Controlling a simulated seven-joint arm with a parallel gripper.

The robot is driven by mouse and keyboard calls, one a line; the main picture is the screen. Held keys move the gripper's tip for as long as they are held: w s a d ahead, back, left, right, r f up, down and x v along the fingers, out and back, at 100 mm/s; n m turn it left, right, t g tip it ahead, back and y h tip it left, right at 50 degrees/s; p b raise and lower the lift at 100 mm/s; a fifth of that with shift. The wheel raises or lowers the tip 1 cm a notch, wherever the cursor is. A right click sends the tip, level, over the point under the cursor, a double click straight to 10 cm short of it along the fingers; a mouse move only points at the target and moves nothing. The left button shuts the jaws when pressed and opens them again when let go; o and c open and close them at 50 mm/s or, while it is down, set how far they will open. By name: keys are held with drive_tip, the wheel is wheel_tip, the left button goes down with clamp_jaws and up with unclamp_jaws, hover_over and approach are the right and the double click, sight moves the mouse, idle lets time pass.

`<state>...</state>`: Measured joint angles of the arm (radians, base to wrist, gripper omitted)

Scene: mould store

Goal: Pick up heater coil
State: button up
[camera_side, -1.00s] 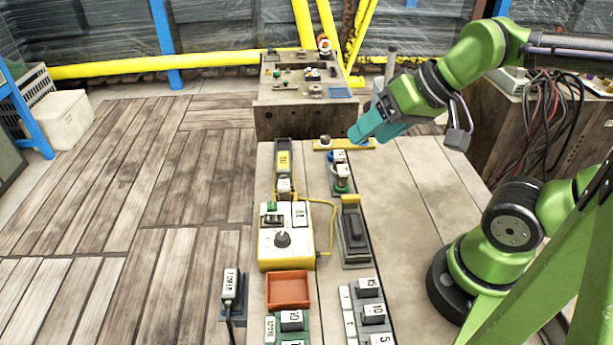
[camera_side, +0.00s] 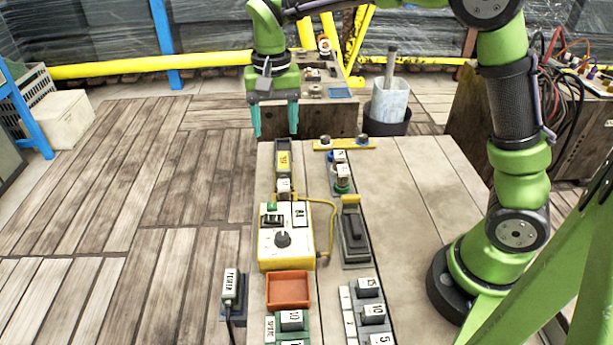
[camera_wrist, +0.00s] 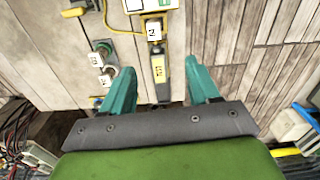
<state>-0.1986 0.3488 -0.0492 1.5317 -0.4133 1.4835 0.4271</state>
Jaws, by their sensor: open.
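My gripper (camera_side: 276,133) points down with its two teal fingers wide apart and nothing between them. It is above the far left end of the table (camera_side: 420,190). Just in front of it in the side view lies a narrow dark unit with a yellow label (camera_side: 283,160). In the wrist view this unit (camera_wrist: 160,68) shows between the fingers (camera_wrist: 147,58), nearer the right one, and the fingers look apart from it. A small white-labelled block (camera_side: 284,187) adjoins its near end. No part is clearly recognisable as a heater coil, so I cannot tell which it is.
A yellow-and-white control box (camera_side: 268,246) with a yellow cable stands nearer the camera. A yellow bar (camera_side: 345,144) with two knobs and small labelled parts (camera_side: 341,172) are to the right. A bin (camera_side: 388,108) stands behind.

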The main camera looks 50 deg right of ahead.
hover_over(283, 184)
drive_tip(key=shift+m, duration=0.4)
drive_tip(key=f, duration=1)
drive_tip(key=shift+w+f, duration=0.25)
drive_tip(key=shift+w, duration=0.15)
drive_tip(key=shift+s+f, duration=0.25)
drive_tip(key=shift+f, duration=1.15)
drive_tip(key=shift+s+f, duration=0.2)
drive_tip(key=shift+f, duration=1.15)
clamp_jaws()
